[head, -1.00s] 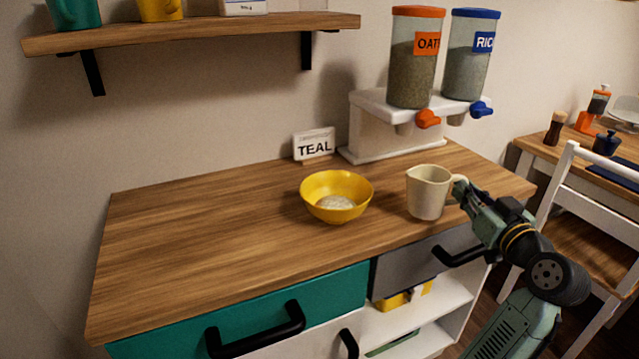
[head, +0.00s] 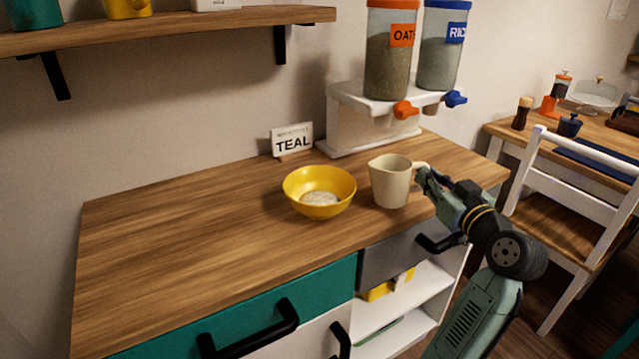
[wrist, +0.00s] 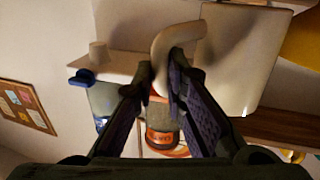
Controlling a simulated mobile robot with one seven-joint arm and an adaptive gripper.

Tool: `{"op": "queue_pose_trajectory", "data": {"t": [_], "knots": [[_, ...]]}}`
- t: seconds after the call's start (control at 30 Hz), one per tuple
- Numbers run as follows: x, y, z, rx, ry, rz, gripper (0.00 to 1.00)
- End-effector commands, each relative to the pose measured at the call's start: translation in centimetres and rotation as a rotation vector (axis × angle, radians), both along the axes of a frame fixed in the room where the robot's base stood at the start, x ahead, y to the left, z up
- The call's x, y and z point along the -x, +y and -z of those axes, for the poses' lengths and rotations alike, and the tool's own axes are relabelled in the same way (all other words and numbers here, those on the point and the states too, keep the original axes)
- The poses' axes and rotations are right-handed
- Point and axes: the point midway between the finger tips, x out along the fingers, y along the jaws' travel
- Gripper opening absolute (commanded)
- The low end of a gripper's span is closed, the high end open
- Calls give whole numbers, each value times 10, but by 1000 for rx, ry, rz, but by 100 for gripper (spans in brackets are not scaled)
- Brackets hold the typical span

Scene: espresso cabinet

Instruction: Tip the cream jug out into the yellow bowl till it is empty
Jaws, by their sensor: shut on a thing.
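The cream jug (head: 388,186) is upright, just right of the yellow bowl (head: 320,183), its spout toward the bowl. A narrow gap shows between them in the head view. I cannot tell for sure whether its base touches the counter. My gripper (head: 424,180) comes from the right and is shut on the jug's handle. In the wrist view the curved handle (wrist: 166,43) sits between the fingers, with the jug's body (wrist: 236,52) beside it. The bowl holds something pale at its bottom; its edge shows in the wrist view (wrist: 303,45). The jug's inside is hidden.
A dispenser with oats (head: 388,65) and rice (head: 440,55) stands behind the jug. A TEAL sign (head: 292,140) stands behind the bowl. The counter's left side (head: 170,235) is clear. A shelf (head: 170,32) hangs above; a chair (head: 570,200) stands at right.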

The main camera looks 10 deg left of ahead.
Motion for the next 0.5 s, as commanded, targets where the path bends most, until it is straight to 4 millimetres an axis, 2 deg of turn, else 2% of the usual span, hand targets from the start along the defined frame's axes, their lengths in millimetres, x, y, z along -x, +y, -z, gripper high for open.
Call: {"op": "queue_pose_trajectory", "data": {"t": [0.5], "knots": [[5, 22, -29, 244, -50, 1, 0]]}}
